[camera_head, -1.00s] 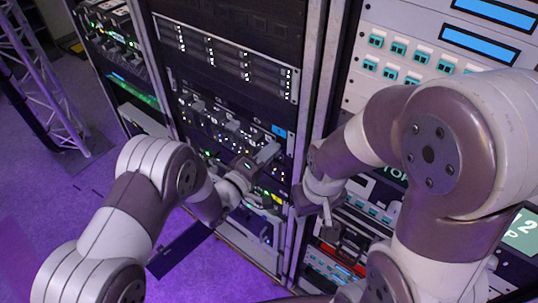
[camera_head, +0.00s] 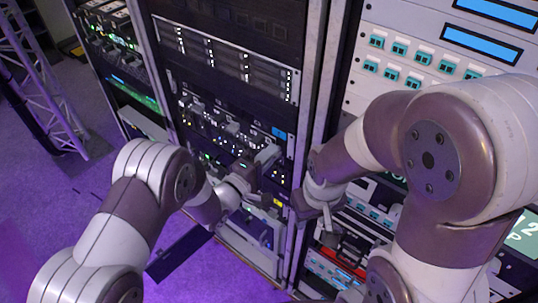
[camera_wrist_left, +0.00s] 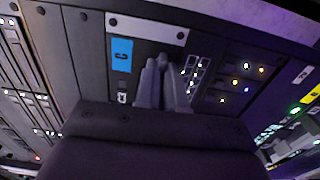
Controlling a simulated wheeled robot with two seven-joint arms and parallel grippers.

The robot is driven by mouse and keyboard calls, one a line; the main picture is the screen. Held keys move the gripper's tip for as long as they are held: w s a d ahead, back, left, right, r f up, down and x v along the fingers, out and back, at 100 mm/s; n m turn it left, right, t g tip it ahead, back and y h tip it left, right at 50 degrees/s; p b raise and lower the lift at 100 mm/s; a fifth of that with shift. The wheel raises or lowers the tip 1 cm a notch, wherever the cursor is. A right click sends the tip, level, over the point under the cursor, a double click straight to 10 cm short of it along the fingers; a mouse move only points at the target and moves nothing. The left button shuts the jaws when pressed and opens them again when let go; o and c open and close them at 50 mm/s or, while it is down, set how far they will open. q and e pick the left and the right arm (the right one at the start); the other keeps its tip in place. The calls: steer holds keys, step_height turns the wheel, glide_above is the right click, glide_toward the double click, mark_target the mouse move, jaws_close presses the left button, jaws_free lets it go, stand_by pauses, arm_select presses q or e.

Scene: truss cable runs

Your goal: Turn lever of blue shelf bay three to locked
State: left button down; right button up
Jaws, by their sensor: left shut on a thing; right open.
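The blue label (camera_head: 279,132) marks a bay on the rack's dark shelf. It also shows in the left wrist view (camera_wrist_left: 122,55), with a dark, sideways figure on it. My left gripper (camera_head: 268,155) is at the shelf front just below this label. In the left wrist view its two grey fingers (camera_wrist_left: 163,72) are close together beside the label, shut on the lever, which they and the hand mostly hide. I cannot read the lever's angle.
Shelf units with small lights (camera_head: 215,125) fill the rack left of my left gripper. A grey panel with teal switches (camera_head: 410,62) and blue displays stands at right. A truss (camera_head: 45,85) stands at far left.

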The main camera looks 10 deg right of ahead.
arm_select(q)
steer(key=c, duration=1.2)
jaws_free()
steer(key=shift+c, duration=0.2)
steer(key=shift+a, duration=0.1)
steer(key=b+v, duration=0.3)
steer(key=v, duration=0.9)
steer(key=shift+s+a, duration=0.25)
